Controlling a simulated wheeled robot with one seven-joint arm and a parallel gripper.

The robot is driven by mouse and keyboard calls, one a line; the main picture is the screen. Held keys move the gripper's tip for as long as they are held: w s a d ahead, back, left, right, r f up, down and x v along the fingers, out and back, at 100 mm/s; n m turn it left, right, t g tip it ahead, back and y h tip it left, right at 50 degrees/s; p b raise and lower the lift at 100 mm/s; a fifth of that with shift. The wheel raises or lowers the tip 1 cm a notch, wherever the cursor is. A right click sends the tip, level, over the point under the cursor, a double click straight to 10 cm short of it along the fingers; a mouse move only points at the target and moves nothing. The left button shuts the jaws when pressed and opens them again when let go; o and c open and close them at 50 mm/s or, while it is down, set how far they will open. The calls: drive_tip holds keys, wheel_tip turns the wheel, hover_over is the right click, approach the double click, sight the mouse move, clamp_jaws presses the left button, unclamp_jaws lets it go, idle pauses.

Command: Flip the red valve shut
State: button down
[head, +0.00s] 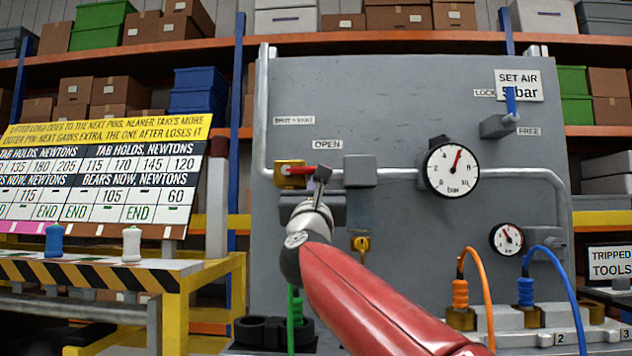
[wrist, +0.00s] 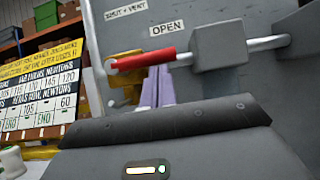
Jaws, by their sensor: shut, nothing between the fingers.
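The red valve handle (head: 299,170) sits on a brass valve body (head: 285,181) at the left of the grey panel. It lies level along the pipe, its free end pointing right, below the OPEN label. The red handle also shows in the wrist view (wrist: 143,58), with the brass body (wrist: 124,93) below its left end. My gripper (head: 321,174) is shut and empty by the handle's right end. In the wrist view its pale fingers (wrist: 156,82) stand together just below the handle. I cannot tell whether they touch it.
A SHUT + VENT label (head: 294,120) is above and left of the valve. A grey block (head: 360,171) sits on the pipe to the right, and a large pressure gauge (head: 452,170) beyond it. A small brass part (head: 361,245) is lower down. Orange and blue hoses stand at lower right.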

idle(0.4)
drive_tip(key=shift+d+r+n+y, duration=0.15)
drive_tip(key=shift+n+y, duration=0.25)
drive_tip(key=shift+n, duration=0.3)
drive_tip(key=shift+r+n+y, duration=0.15)
drive_tip(key=shift+n+y, duration=0.25)
drive_tip(key=shift+n, duration=0.1)
drive_tip(key=a+r+n+g+y+p, duration=0.3)
drive_tip(key=r+n+g+y+p, duration=0.5)
drive_tip(key=n+p, duration=0.6)
drive_tip(key=shift+r+n+y, duration=0.55)
drive_tip(key=shift+n+y, duration=0.05)
drive_tip(key=shift+n, duration=2.5)
drive_tip(key=shift+a, duration=0.15)
